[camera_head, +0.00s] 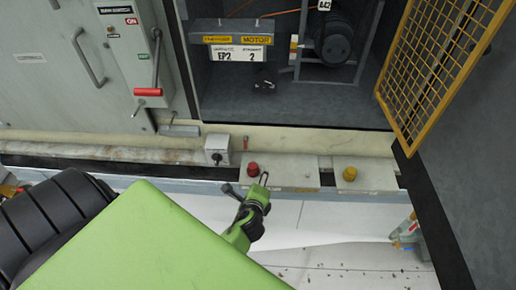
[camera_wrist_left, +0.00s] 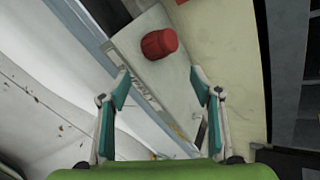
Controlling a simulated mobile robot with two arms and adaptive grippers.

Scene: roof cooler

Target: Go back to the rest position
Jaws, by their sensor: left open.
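My left gripper (camera_head: 247,186) is at the end of the green arm in the head view, just in front of the ledge with the red knob (camera_head: 253,169). In the left wrist view the left gripper (camera_wrist_left: 161,88) has its two teal-padded fingers spread apart with nothing between them. The red knob (camera_wrist_left: 159,43) stands on its pale plate beyond the fingertips, apart from them. My right gripper does not show in either view.
A yellow knob (camera_head: 350,174) and a grey switch box (camera_head: 218,150) sit along the same ledge. An open cabinet (camera_head: 300,105) holds a motor (camera_head: 332,40). Its yellow mesh door (camera_head: 445,60) stands open at right. A red-handled lever (camera_head: 148,92) is at upper left.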

